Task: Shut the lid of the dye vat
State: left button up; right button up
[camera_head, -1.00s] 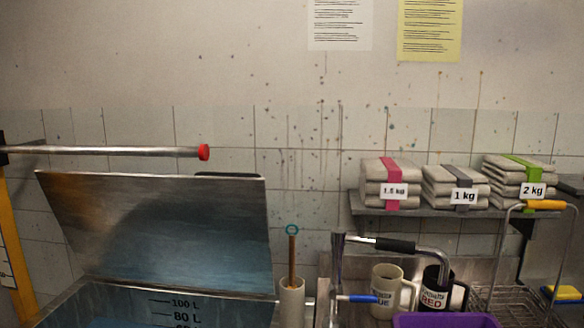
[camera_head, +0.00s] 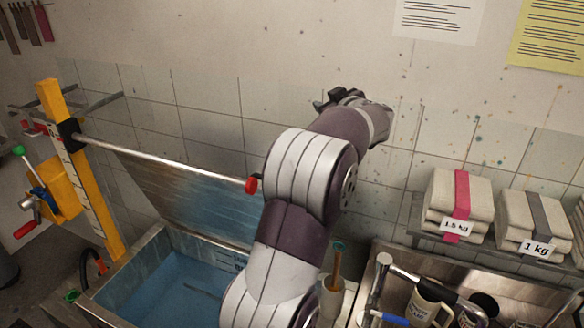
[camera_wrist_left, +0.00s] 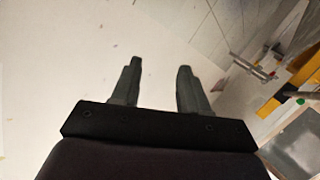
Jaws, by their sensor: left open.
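The dye vat (camera_head: 118,283) is a metal tub with blue liquid at the lower left of the head view. Its metal lid (camera_head: 175,195) stands raised, leaning back toward the tiled wall. My left arm rises in front of the vat's right side and hides part of it. My left gripper (camera_head: 325,99) is up near the wall, above and to the right of the lid, and touches nothing I can see. In the left wrist view its two fingers (camera_wrist_left: 160,80) are apart with nothing between them. My right gripper is not in view.
A metal bar with a red end (camera_head: 170,160) reaches from a yellow post (camera_head: 85,170) across the front of the lid. A stick in a holder (camera_head: 336,270) stands right of my arm. Folded cloth stacks (camera_head: 460,203) and a sink with mugs (camera_head: 425,305) are at the right.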

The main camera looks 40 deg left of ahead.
pick_arm(q)
jog(key=s+a+f+n+g, duration=0.1)
jog(key=s+a+n+g, duration=0.2)
jog(key=a+n+g, duration=0.15)
jog(key=s+d+f+n+g+h, duration=0.1)
jog(key=s+d+f+g+h, duration=0.25)
jog(key=f+h, duration=0.6)
jog(key=shift+g+y, duration=0.3)
jog(key=shift+y, duration=0.15)
jog(key=x, duration=0.7)
jog(key=a+x, duration=0.1)
jog(key=x, duration=0.2)
jog(key=shift+s+a+f, duration=0.1)
jog(key=shift+f, duration=0.1)
jog(key=shift+s+a+f, duration=0.1)
jog(key=shift+a+f, duration=0.05)
jog(key=shift+f, duration=0.3)
grip_shut()
jog(key=shift+f, duration=0.1)
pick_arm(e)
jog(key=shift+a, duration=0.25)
